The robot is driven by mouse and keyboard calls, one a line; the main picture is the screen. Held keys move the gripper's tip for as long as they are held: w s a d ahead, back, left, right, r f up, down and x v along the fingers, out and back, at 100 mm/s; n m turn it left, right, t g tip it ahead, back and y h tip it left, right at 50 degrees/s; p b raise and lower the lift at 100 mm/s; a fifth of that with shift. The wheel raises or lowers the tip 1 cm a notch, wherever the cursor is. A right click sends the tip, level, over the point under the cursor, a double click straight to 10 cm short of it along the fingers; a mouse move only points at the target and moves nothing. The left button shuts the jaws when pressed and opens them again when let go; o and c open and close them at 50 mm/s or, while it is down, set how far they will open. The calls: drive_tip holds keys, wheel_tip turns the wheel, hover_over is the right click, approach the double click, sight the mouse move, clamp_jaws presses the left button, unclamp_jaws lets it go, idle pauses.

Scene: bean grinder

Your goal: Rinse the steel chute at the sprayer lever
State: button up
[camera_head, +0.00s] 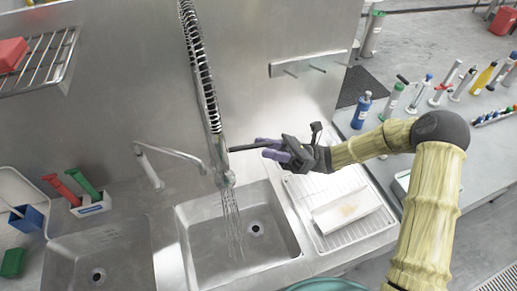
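The sprayer (222,172) hangs from a coiled spring hose over the right-hand sink basin, and water streams down from its head. Its dark lever (243,148) sticks out to the right. My gripper (262,147) is at the lever's outer end, its two purple fingers slightly apart with the lever seemingly between them. I cannot tell whether they clamp it.
The right-hand basin (200,262) is empty apart from falling water. A swivel tap (170,152) stands behind it. Left are another basin (75,270) and a holder with red and green handles (90,205). Bottles and tools crowd the right-hand table (450,150).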

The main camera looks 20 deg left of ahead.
drive_tip(key=b+v, duration=0.5)
drive_tip(key=v, duration=0.8)
drive_tip(key=shift+d+f, duration=0.2)
drive_tip(key=shift+f, duration=0.05)
drive_tip(key=s+d+f+n+t+h, duration=0.5)
drive_tip(key=s+d+f+t+h, duration=0.15)
drive_tip(key=s+f+h, duration=0.35)
drive_tip(key=d+r+n+t+h, duration=0.3)
drive_tip(key=d+t+h, duration=0.1)
drive_tip(key=d, duration=0.4)
drive_tip(key=d+r+n+t+h, duration=0.3)
drive_tip(key=d+n+t+h, duration=0.1)
drive_tip(key=d+t, duration=0.3)
drive_tip(key=shift+d+n, duration=0.3)
drive_tip(key=shift+d, duration=0.95)
